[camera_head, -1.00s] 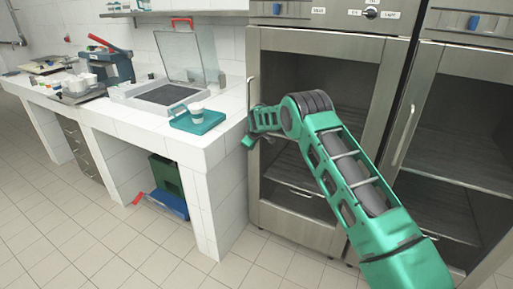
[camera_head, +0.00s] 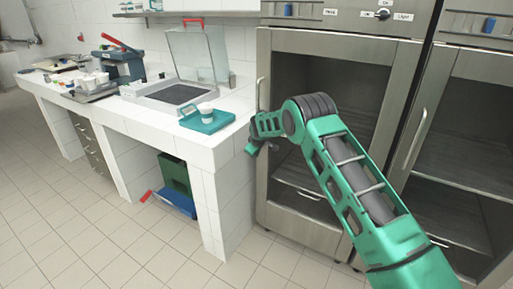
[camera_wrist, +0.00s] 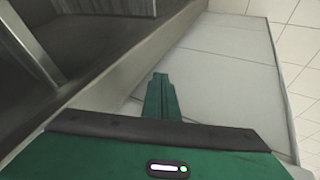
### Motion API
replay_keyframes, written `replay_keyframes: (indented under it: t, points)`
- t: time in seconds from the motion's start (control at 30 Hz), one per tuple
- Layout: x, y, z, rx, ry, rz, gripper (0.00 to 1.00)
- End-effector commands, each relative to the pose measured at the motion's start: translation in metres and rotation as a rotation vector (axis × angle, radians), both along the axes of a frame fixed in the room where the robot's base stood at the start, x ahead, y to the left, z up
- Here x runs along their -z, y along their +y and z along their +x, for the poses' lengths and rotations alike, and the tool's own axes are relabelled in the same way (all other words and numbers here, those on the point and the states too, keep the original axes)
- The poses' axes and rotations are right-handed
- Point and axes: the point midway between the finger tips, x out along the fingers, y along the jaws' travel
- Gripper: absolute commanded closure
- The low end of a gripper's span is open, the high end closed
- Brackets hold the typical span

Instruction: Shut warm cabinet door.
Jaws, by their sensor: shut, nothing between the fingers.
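The warm cabinet is steel with a dark glass door (camera_head: 330,95), and in the head view it stands right of the white tiled counter. The door looks flush with the cabinet front or nearly so; a small gap cannot be ruled out. Its upright handle (camera_head: 260,93) is on the left edge. My gripper (camera_head: 252,149) is at the door's left edge, below the handle. In the wrist view my gripper (camera_wrist: 160,78) is shut and empty, its fingertips near the steel door frame (camera_wrist: 130,75). Whether they touch it cannot be told. My arm hides part of the door.
A second steel cabinet (camera_head: 465,130) adjoins on the right. The tiled floor (camera_head: 120,240) in front of the counter is clear.

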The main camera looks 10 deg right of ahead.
Motion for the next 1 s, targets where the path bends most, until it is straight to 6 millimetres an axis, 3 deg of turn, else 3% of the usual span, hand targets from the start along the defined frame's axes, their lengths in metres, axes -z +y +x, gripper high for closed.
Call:
replay_keyframes:
  t: [0.03,0.3,0.7,0.87,1.0]
  points:
    - [-0.023,0.001,-0.005,0.0,-0.016,0.003,1.0]
    - [-0.065,0.01,-0.04,-0.011,-0.017,0.005,1.0]
    - [-0.098,0.007,-0.066,-0.007,-0.013,0.005,1.0]
    - [-0.122,-0.026,-0.082,0.054,0.007,0.013,1.0]
    - [-0.159,-0.084,-0.118,0.167,0.053,0.031,1.0]
